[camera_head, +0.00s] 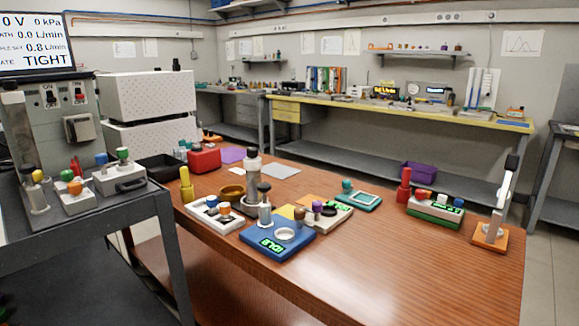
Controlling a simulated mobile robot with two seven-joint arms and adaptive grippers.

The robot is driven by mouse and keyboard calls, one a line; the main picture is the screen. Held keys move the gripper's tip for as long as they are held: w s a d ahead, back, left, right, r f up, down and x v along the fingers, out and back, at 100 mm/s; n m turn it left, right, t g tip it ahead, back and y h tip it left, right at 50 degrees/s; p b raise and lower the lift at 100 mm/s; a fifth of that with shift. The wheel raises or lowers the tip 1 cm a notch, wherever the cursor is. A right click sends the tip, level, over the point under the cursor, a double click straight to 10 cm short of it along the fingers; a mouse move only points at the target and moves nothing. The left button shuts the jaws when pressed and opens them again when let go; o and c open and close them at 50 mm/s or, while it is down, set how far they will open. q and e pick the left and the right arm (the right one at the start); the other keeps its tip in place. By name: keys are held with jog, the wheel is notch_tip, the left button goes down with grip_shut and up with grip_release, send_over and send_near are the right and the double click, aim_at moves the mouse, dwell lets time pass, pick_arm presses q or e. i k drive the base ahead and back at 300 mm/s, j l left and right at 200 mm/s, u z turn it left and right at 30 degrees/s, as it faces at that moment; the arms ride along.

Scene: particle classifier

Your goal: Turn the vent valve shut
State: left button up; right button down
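No part is labelled as the vent valve, so I cannot tell which it is. On the dark cart (154,198) at left, a light block (122,180) carries a blue knob (101,159) and a green knob (123,154), with a dark handle at its front. Beside it, a smaller block (75,205) carries an orange-and-red knob (75,187) and a green one. A grey cylinder (38,195) with a yellow top stands further left. Whether any valve is open or shut is too small to tell. Neither gripper is in view.
A screen (35,42) above a grey switch panel (70,130) reads 0 V, 0 kPa, 0.0 L/min and TIGHT. The wooden table (400,260) holds a blue IDLE device (262,243), a red box (204,159) and other instruments. Its front right is clear.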

aim_at(75, 187)
jog(key=u, duration=1.35)
